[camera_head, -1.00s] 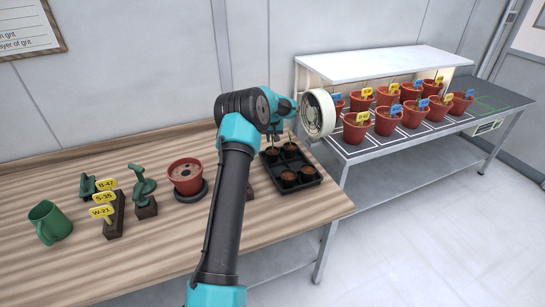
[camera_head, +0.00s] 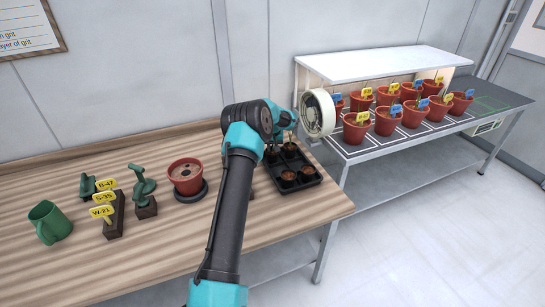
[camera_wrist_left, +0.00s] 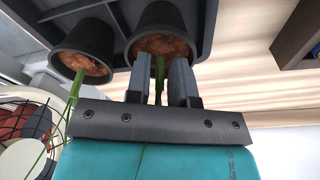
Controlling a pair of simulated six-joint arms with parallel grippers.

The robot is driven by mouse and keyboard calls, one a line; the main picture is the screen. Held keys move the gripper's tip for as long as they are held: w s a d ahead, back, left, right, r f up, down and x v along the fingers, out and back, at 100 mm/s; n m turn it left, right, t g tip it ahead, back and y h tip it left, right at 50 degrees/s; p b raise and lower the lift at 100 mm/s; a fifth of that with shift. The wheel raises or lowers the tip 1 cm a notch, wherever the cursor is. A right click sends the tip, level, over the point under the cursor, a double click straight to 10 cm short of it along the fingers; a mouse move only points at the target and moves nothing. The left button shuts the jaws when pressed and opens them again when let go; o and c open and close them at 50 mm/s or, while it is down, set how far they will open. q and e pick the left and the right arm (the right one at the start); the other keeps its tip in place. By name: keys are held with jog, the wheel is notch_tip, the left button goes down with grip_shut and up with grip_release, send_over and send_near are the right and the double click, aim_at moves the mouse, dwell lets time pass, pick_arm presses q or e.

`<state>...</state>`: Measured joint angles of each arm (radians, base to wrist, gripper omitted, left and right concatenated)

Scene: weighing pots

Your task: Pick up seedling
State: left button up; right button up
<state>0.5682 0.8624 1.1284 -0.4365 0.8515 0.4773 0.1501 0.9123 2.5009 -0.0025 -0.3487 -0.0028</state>
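The black seedling tray (camera_head: 312,182) stands near the right end of the wooden table, with small dark pots of brown soil. In the left wrist view, one seedling's green stem (camera_wrist_left: 159,72) rises from a pot (camera_wrist_left: 160,18). The two fingers of my left gripper (camera_wrist_left: 161,85) stand on either side of this stem, with a visible gap between them. A second seedling (camera_wrist_left: 77,84) grows from the neighbouring pot, left of the fingers. In the head view, my left gripper (camera_head: 291,134) is over the back of the tray, partly hidden by its wrist. My right gripper is not in view.
A terracotta pot (camera_head: 186,172) stands on a dark round base left of my arm. A round white fan-like object (camera_head: 318,113) is close behind the gripper. Several potted plants fill the right-hand bench.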

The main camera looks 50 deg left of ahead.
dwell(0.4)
pick_arm(q)
grip_shut()
